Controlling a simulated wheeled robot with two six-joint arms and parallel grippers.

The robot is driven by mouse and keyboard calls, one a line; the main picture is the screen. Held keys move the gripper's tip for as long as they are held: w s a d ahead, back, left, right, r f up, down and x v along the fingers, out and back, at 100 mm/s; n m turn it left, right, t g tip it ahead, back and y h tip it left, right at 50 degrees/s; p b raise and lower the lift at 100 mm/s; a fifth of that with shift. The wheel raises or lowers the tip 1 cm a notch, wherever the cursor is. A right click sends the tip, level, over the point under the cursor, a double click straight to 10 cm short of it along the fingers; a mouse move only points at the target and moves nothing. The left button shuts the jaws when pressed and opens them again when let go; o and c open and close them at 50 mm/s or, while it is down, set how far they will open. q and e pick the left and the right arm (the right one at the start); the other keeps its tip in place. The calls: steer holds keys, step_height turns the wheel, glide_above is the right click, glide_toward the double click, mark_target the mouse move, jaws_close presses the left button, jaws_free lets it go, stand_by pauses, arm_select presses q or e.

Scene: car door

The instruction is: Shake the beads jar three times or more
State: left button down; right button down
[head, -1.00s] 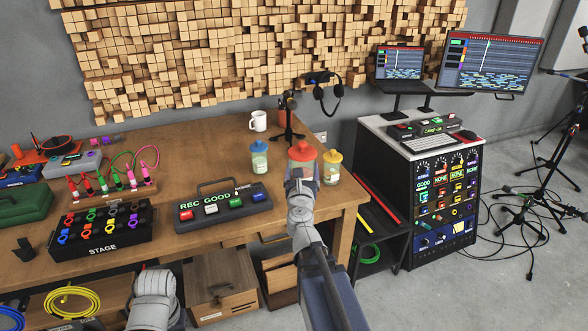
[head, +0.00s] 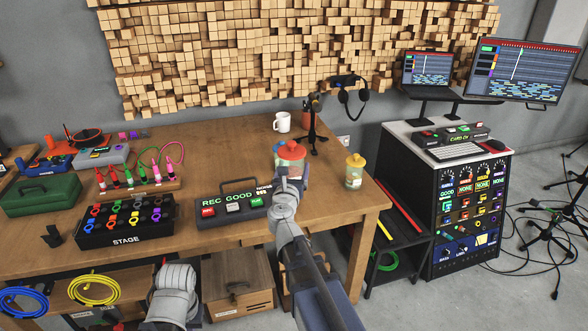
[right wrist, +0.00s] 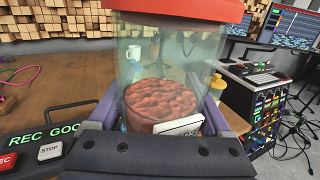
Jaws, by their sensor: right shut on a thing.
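My right gripper (head: 290,172) is shut on a clear jar with a red lid (head: 291,150), in front of the bench's right part. In the right wrist view this jar (right wrist: 160,98) is upright between the fingers. It is partly filled with reddish-brown pieces, and its white label is only partly visible. A blue-lidded jar (head: 278,148) is mostly hidden behind the held jar. A yellow-lidded jar (head: 354,171) stands on the bench to the right. I cannot read which jar is labelled beads. My left gripper is not in view.
A button box marked REC GOOD (head: 230,204) sits on the wooden bench (head: 225,145) left of my right gripper. A white mug (head: 282,122) and a small stand (head: 314,130) are behind. A equipment rack (head: 460,210) stands to the right.

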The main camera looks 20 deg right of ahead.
steer(key=s+d, duration=0.6)
steer(key=d, duration=0.2)
steer(key=w+a, duration=0.4)
steer(key=a, duration=0.1)
steer(key=w+a, duration=0.2)
steer(key=a, duration=0.1)
steer(key=shift+w+a, duration=0.2)
steer(key=shift+a, duration=0.05)
steer(key=shift+d, duration=0.1)
